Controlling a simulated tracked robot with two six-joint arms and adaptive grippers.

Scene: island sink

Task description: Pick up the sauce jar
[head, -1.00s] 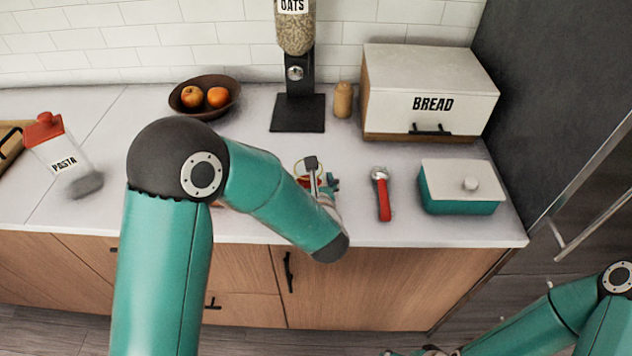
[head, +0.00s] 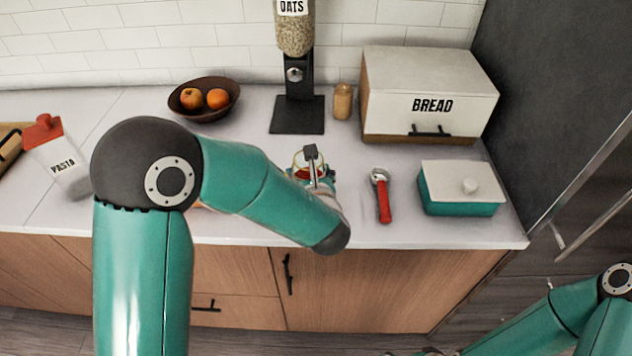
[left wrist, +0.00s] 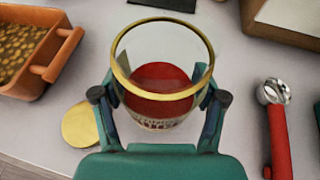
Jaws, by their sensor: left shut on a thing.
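The sauce jar (left wrist: 162,105) is clear glass with a gold rim, an open top and red sauce low inside. In the left wrist view it is between the two fingers of my left gripper (left wrist: 160,103), which is shut on it. In the head view the jar (head: 299,158) shows only partly behind my left gripper (head: 312,172), near the counter's front. I cannot tell whether its base touches the counter. Of my right arm, only the forearm and a sliver at the bottom edge show; its fingers cannot be made out.
A gold lid (left wrist: 82,125) and an orange dish (left wrist: 62,57) of small round pieces lie left of the jar. A red-handled tool (head: 382,197) and a teal box (head: 460,200) are on the right. Behind stand the oats dispenser (head: 298,112), a small jar (head: 343,102) and the bread box (head: 428,95).

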